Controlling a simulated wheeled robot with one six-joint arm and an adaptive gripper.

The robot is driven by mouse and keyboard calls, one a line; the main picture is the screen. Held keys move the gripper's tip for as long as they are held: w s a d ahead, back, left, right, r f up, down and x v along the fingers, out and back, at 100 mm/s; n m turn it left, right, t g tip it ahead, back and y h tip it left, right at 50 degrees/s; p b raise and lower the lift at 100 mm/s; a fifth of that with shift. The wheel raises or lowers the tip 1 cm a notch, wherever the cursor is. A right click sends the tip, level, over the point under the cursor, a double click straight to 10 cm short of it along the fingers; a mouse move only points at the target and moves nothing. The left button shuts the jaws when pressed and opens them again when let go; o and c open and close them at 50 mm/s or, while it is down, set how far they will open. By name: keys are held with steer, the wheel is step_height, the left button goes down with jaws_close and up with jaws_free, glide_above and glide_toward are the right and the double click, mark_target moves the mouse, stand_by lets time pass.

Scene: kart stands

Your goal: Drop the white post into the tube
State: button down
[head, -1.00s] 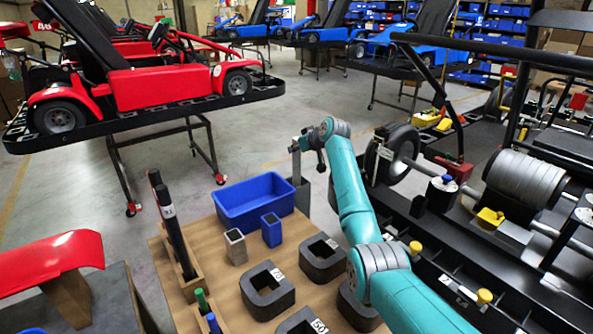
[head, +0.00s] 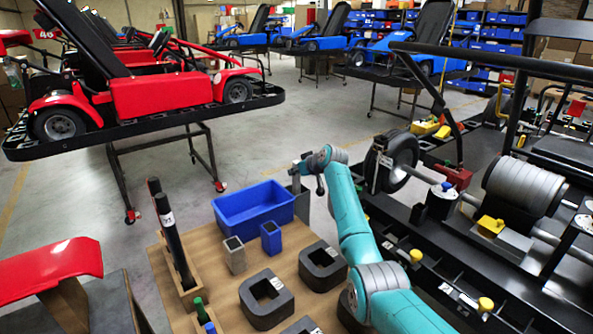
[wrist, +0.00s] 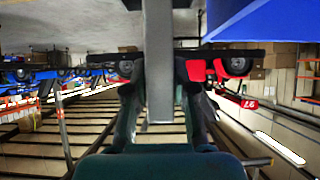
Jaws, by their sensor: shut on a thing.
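My gripper (head: 312,170) is shut on the white post (head: 296,178), which looks light grey and hangs upright beyond the blue bin's right end. In the wrist view the post (wrist: 159,60) runs upright between my dark fingers. A dark grey upright piece (head: 304,205) stands just below the post at the table's far right corner; it may be the tube. The post's lower end overlaps it in the picture, and I cannot tell whether it is inside, touching or in front. A grey square holder (head: 235,258) and a blue square holder (head: 271,240), both open-topped, stand nearer on the table.
The blue bin (head: 253,210) is left of the post. Dark square-holed blocks (head: 266,300) fill the table's right part. Black rods (head: 172,235) stand in a wooden rack on the left. A black frame with a wheel (head: 390,165) lies right of my arm.

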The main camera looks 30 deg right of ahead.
steer(key=shift+f, duration=0.25)
steer(key=c, duration=1)
jaws_free()
steer(key=shift+o, duration=0.2)
steer(key=shift+r, duration=0.1)
steer(key=v, duration=1.2)
steer(key=shift+r, duration=0.5)
